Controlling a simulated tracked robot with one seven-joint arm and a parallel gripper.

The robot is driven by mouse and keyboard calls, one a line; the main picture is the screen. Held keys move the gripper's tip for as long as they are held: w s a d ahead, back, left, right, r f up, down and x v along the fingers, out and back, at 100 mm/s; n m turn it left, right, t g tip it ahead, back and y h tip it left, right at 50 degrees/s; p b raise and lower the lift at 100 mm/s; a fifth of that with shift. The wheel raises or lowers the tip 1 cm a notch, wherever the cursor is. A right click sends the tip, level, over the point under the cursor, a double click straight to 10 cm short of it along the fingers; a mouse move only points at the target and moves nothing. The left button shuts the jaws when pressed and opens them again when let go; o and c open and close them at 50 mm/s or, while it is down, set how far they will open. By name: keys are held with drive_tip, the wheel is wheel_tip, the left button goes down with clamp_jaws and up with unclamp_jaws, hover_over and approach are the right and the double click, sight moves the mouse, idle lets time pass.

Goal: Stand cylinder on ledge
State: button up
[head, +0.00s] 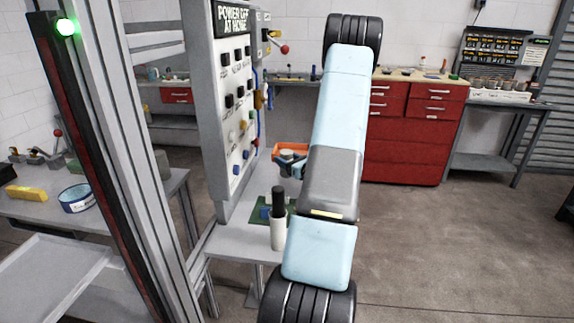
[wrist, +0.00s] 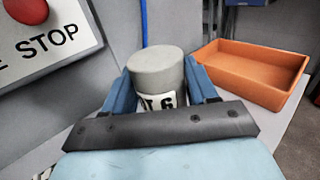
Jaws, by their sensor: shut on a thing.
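A grey cylinder (wrist: 156,62) with a white label reading something like "T 6" stands out in the wrist view, its flat top facing up. My gripper (wrist: 160,84) has a blue finger on each side of it and is shut on it. Its lower end is hidden behind the gripper's dark bar, so I cannot tell whether it touches a surface. In the head view my arm hides most of my gripper (head: 290,168) and the cylinder. A grey shelf-like surface (head: 232,243) lies below the control panel; I cannot tell whether it is the ledge.
A control panel (head: 232,100) with knobs rises at left; a red stop button (wrist: 27,9) is near. A white, black-topped upright object (head: 278,232) stands by a green mat (head: 258,204).

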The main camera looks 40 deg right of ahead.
wheel_tip(320, 180, down, 2)
drive_tip(key=o, duration=1.4)
drive_tip(key=s, duration=1.2)
drive_tip(key=shift+d, duration=0.15)
